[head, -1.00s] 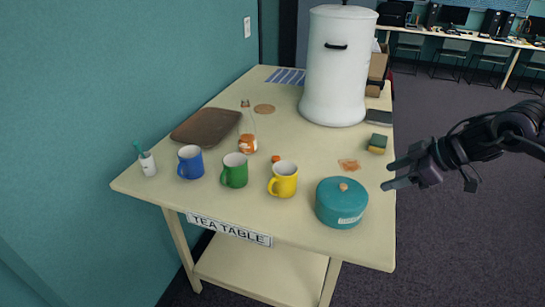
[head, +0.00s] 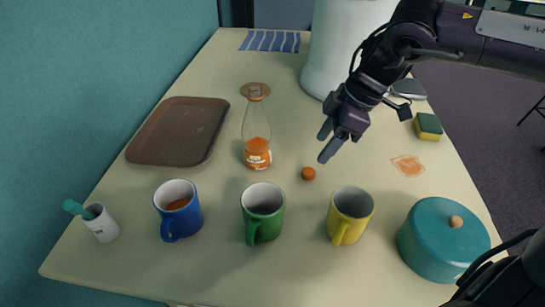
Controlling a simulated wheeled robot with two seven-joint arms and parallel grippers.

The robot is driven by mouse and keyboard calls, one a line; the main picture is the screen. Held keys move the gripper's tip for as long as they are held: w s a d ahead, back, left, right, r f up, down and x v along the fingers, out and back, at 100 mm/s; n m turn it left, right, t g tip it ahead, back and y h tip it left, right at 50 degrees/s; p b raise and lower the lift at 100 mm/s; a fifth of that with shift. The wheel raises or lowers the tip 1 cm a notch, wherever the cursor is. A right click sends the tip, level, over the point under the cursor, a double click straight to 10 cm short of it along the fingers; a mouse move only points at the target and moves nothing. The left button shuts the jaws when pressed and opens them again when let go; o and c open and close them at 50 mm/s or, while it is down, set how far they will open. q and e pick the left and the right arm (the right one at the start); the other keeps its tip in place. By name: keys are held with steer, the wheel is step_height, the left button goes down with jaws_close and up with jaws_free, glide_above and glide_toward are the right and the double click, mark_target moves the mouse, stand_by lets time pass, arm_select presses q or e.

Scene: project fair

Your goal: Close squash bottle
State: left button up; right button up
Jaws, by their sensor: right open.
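The squash bottle (head: 257,135) is clear, with orange liquid at its base and a narrow neck. It stands upright near the middle of the table, and no orange cap shows on its top. A small orange cap (head: 308,174) lies on the table to the right of the bottle, apart from it. My right gripper (head: 325,145) is open and empty, just behind and above the cap in the picture, with its fingers pointing left and down. I do not see my left gripper.
Blue (head: 179,212), green (head: 262,215) and yellow (head: 350,216) mugs stand in front. A teal pot (head: 440,242) is front right, a brown tray (head: 180,130) left. A white urn (head: 330,50) stands behind my right arm. A sponge (head: 428,126) lies at the right edge.

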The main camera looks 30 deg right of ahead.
mark_target(309, 171)
steer(key=x, duration=0.2)
steer(key=shift+s+f, duration=0.2)
steer(key=shift+f, duration=0.45)
steer(key=x, duration=0.3)
steer(key=shift+w+d+f, duration=0.15)
steer(key=shift+d+f, duration=0.1)
steer(key=shift+f, duration=0.2)
steer(key=shift+w+a+f, duration=0.2)
steer(key=shift+f, duration=0.2)
arm_select(q)
steer(key=s, duration=0.3)
steer(key=shift+s+d+f+g, duration=0.1)
steer(key=shift+s+f+g, duration=0.1)
steer(key=shift+g, duration=0.1)
